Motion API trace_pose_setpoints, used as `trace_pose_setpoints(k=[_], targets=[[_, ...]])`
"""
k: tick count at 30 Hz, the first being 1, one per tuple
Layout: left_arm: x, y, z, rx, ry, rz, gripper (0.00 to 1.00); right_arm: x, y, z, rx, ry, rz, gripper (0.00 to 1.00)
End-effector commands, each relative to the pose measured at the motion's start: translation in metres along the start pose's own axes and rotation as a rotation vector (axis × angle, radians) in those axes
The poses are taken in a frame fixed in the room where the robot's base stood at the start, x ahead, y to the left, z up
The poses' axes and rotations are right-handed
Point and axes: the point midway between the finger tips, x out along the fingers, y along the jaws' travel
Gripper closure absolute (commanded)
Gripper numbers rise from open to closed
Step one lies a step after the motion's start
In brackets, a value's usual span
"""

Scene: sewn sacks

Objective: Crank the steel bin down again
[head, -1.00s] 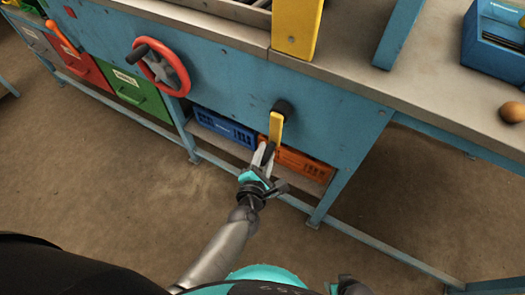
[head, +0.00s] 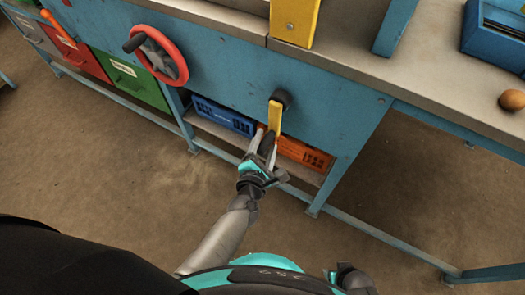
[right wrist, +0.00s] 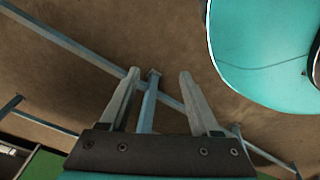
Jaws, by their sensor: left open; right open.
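A yellow crank arm (head: 275,118) hangs down from a black hub on the blue front panel of the bench. Its dark grip (head: 267,144) is at the lower end. My left gripper (head: 267,140) is open, with its fingers on either side of the grip; I cannot tell whether they touch it. My right gripper shows in the right wrist view (right wrist: 158,80), open and empty, with floor and blue frame bars beyond it. I cannot make out the steel bin for certain in either view.
A red handwheel (head: 160,55) is on the panel to the left. Green (head: 135,80) and red drawers sit left of it. Blue (head: 222,116) and orange (head: 303,153) crates stand on the low shelf behind my left gripper. A yellow post (head: 295,20) rises above the bench edge.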

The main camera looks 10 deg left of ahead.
Motion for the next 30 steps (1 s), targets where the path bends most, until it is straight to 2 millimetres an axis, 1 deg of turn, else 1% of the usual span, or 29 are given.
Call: trace_pose_setpoints(k=[3,8,19,24,27,30], targets=[[-0.007,0.001,0.0,0.001,0.0,0.0,0.37,-0.002,0.001,-0.001,0.0,0.007,0.001,0.37],[-0.029,0.001,0.001,0.001,0.001,-0.003,0.37,0.002,0.008,0.015,-0.001,-0.004,0.01,0.37],[-0.104,0.0,0.0,0.002,0.001,-0.005,0.37,0.002,0.024,0.051,-0.005,-0.009,0.028,0.37],[-0.134,0.0,0.0,0.002,0.001,-0.005,0.37,-0.002,0.024,0.058,-0.006,-0.013,0.027,0.37],[-0.145,-0.001,0.0,0.002,0.001,-0.005,0.37,-0.003,0.021,0.059,-0.006,-0.014,0.024,0.37],[-0.15,-0.001,0.0,0.001,0.0,-0.003,0.37,-0.004,0.021,0.059,-0.006,-0.016,0.022,0.37]])
